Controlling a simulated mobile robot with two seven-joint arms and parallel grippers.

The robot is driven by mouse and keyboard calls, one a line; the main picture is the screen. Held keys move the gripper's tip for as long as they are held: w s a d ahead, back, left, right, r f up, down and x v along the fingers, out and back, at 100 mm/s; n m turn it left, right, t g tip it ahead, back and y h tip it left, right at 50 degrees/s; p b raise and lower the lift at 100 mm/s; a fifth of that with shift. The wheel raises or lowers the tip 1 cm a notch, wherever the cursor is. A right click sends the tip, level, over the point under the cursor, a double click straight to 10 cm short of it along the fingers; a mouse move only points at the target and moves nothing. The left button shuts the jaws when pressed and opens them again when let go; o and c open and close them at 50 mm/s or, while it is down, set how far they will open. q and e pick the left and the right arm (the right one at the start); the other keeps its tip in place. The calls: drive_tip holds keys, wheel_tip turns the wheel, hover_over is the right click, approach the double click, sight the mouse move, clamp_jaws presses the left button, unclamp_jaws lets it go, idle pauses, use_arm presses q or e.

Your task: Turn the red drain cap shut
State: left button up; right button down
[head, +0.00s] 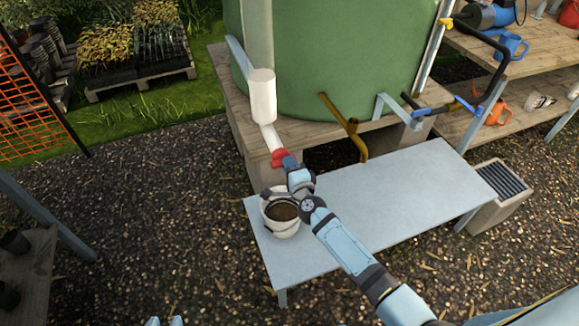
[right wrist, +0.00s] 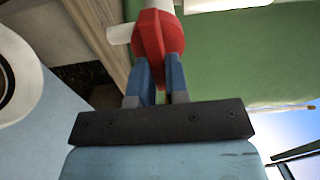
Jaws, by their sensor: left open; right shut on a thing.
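The red drain cap (head: 278,157) sits at the lower end of the white pipe, below a white cylinder (head: 262,96) beside the green tank. My right gripper (head: 289,162) is shut on the cap. In the right wrist view, its two blue fingers (right wrist: 159,84) hold both sides of the red cap (right wrist: 158,35), whose upper part shows above them. A white bucket (head: 281,228) with dark contents stands on the bench below the cap. My left gripper (head: 165,321) shows only as two separate pale tips at the bottom edge, apart from everything; the rest is out of frame.
The pale grey bench (head: 360,215) is clear to the right of the bucket. The green tank (head: 335,55) stands behind on a wooden base, with a brown pipe (head: 350,125) in front. Shelves (head: 470,60) hold tools and cups at right. An orange mesh (head: 30,110) stands at left.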

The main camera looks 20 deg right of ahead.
use_arm(q)
drive_tip(key=shift+d+r, duration=0.1)
idle(0.5)
drive_tip(key=shift+f, duration=0.2)
use_arm(e)
drive_tip(key=c, duration=1.1)
unclamp_jaws()
drive_tip(key=shift+s, duration=0.15)
use_arm(q)
drive_tip(key=shift+r+p, duration=0.3)
drive_tip(key=shift+p, duration=0.4)
use_arm(e)
drive_tip(key=s, duration=0.7)
drive_tip(key=shift+s+d, duration=0.1)
drive_tip(key=shift+s, duration=0.05)
